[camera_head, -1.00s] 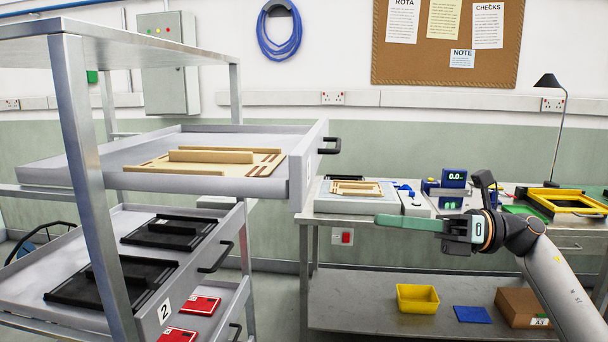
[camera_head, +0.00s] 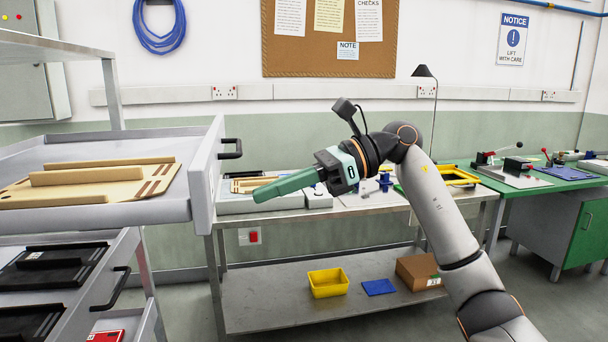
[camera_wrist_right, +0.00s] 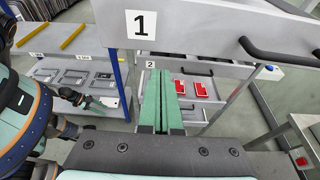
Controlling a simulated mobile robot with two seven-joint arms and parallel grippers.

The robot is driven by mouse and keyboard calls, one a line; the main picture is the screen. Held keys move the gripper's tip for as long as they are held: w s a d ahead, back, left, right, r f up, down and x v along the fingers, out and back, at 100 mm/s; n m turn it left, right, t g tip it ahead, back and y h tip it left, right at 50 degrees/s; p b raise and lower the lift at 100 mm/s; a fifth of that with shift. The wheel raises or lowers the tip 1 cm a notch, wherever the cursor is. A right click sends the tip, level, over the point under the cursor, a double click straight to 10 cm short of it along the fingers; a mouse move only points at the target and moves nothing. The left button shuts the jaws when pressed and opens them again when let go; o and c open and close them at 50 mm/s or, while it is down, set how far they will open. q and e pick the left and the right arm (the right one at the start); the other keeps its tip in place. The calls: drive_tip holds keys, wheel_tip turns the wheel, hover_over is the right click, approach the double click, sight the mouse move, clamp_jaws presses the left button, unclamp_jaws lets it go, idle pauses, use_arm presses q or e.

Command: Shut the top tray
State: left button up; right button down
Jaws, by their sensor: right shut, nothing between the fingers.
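The top tray (camera_head: 203,180) is a grey drawer pulled out of the metal rack, at the left in the head view. Beige wooden pieces (camera_head: 87,180) lie in it. Its front has a dark handle (camera_head: 231,148); in the right wrist view the front bears a "1" label (camera_wrist_right: 140,24) and the handle (camera_wrist_right: 275,52) is at the right. My right gripper (camera_head: 257,194) is shut and empty, its green fingers pointing left at the tray front, apart from it in the head view. In the right wrist view a green-tipped part, seemingly my left gripper (camera_wrist_right: 100,108), shows small; its jaws are unclear.
A second tray (camera_head: 100,262) with black parts is also out below. A metal workbench (camera_head: 350,213) stands behind my right arm, with a yellow bin (camera_head: 328,282) on its lower shelf. A green bench (camera_head: 540,180) stands at the right.

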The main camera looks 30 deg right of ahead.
use_arm(q)
drive_tip(key=shift+r+p, duration=0.45)
drive_tip(key=shift+r, duration=0.1)
use_arm(e)
drive_tip(key=shift+r+x, duration=0.2)
drive_tip(key=shift+x, duration=0.6)
drive_tip(key=shift+r+x, duration=0.15)
drive_tip(key=shift+x, duration=0.6)
drive_tip(key=shift+r+x, duration=0.2)
drive_tip(key=shift+x, duration=0.6)
drive_tip(key=shift+w+a, duration=0.1)
drive_tip(key=shift+a, duration=0.15)
